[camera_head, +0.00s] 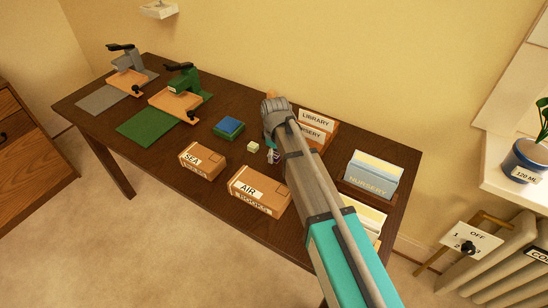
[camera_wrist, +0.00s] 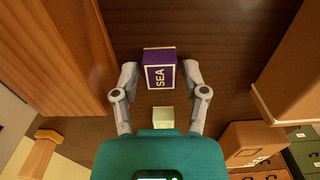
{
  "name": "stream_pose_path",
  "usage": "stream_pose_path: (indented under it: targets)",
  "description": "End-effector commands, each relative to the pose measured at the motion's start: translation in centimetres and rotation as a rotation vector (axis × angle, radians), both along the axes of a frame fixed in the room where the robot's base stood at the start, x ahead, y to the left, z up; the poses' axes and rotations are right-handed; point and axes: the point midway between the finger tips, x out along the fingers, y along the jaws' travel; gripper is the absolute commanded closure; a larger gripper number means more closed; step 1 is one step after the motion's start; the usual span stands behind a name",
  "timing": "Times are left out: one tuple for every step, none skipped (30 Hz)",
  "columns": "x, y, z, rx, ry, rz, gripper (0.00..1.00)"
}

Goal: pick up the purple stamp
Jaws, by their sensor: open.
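The purple stamp (camera_wrist: 158,76), a small block lettered SEA, is on the dark wooden desk top in the wrist view. My gripper (camera_wrist: 160,72) is open, with one finger on each side of the stamp and gaps between. A pale small cube (camera_wrist: 163,117) lies close to the stamp, nearer my palm in the picture; it also shows in the head view (camera_head: 253,146). In the head view my gripper (camera_head: 272,154) points down over the desk, and it and my arm mostly hide the stamp.
Cardboard boxes labelled SEA (camera_head: 202,160) and AIR (camera_head: 258,190) stand at the desk's front. A blue-green pad (camera_head: 229,128) lies left of my gripper. LIBRARY (camera_head: 318,120) and NURSERY (camera_head: 372,174) card boxes stand to the right. Two presses (camera_head: 182,82) (camera_head: 128,62) stand far left.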

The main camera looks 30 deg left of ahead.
Motion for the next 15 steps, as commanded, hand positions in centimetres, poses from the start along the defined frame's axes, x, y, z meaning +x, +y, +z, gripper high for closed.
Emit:
stream_pose_path:
  targets:
    - [-0.01,0.01,0.00,0.000,0.000,0.000,0.43]
    - [-0.01,0.01,0.00,0.000,0.000,0.000,0.43]
    - [-0.01,0.01,0.00,0.000,0.000,0.000,0.43]
    - [-0.01,0.01,0.00,0.000,0.000,0.000,0.43]
    - [-0.01,0.01,0.00,0.000,0.000,0.000,0.43]
    - [-0.01,0.01,0.00,0.000,0.000,0.000,0.43]
    - [-0.01,0.01,0.00,0.000,0.000,0.000,0.43]
    - [-0.01,0.01,0.00,0.000,0.000,0.000,0.43]
    - [-0.02,0.01,0.00,0.000,0.000,0.000,0.50]
    - [-0.02,0.01,0.00,0.000,0.000,0.000,0.56]
    - [-0.02,0.02,0.00,0.000,0.000,0.000,0.61]
    - [-0.02,0.02,0.00,0.000,0.000,0.000,0.69]
    - [-0.02,0.02,0.00,0.000,0.000,0.000,0.74]
    - [-0.02,0.02,0.00,0.000,0.000,0.000,0.80]
    - [-0.02,0.02,0.00,0.000,0.000,0.000,0.86]
